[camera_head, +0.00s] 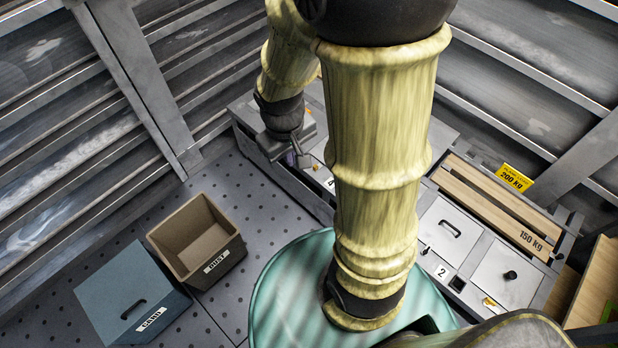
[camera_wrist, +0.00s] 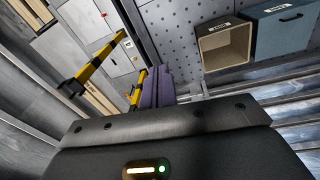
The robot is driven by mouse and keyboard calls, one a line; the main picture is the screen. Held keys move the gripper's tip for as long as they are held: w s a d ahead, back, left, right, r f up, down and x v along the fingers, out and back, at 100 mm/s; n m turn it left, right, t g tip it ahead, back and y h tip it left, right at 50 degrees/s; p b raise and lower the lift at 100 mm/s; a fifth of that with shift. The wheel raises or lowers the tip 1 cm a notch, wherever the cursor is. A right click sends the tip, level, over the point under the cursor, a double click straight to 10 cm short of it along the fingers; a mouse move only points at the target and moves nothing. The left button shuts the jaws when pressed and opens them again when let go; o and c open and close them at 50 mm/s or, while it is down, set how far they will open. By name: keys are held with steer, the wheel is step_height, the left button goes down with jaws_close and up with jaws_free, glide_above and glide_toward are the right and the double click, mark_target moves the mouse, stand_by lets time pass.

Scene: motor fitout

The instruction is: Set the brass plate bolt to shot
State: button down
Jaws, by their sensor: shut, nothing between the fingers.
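My gripper (camera_head: 304,161) is at the left part of the bench unit in the head view, partly behind my arm. Its purple fingers show together, shut and empty, in the wrist view (camera_wrist: 159,86). A small yellowish fitting (camera_head: 316,168) lies close to the fingertips; whether they touch it, I cannot tell. A small brass-coloured fitting (camera_head: 490,302) sits at the lower left of the right-hand grey door, well away from my gripper. I cannot tell which fitting is the brass plate bolt, or its setting. My arm hides the middle of the unit.
A grey door with a handle (camera_head: 440,230) and a door with a round black knob (camera_head: 511,275) are on the unit. An open DUST bin (camera_head: 205,250) and a blue lidded box (camera_head: 130,295) stand on the perforated floor.

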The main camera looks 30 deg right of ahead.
steer(key=w+d+f+n+g+h+b, duration=0.1)
steer(key=w+d+f+n+h+b, duration=0.15)
steer(key=f+b, duration=0.75)
steer(key=w+d+f+n+g+h+b, duration=0.15)
steer(key=w+f+n+h+b, duration=0.35)
steer(key=f, duration=0.8)
steer(key=w+d+f+n+h+b, duration=0.1)
steer(key=d+f+n+h+b, duration=0.1)
steer(key=f+b, duration=0.85)
steer(key=w+f+n+t+h+b, duration=0.2)
steer(key=w+f+n+b, duration=0.1)
steer(key=f, duration=0.4)
steer(key=w+a+f+n+t+h+b, duration=0.1)
steer(key=w+f+n+t+h+b, duration=0.1)
steer(key=f+b, duration=0.5)
steer(key=w+a+f+n+t+h+b, duration=0.1)
steer(key=w+f+n+t+h+b, duration=0.1)
steer(key=w+f+n+t+b, duration=0.2)
steer(key=w+f+n+b, duration=0.1)
steer(key=w+f, duration=0.2)
steer(key=shift+w+a+f+h, duration=0.15)
steer(key=shift+w+a+h, duration=0.1)
steer(key=shift+h, duration=0.1)
steer(key=shift+d+b, duration=0.1)
steer(key=shift+b, duration=0.2)
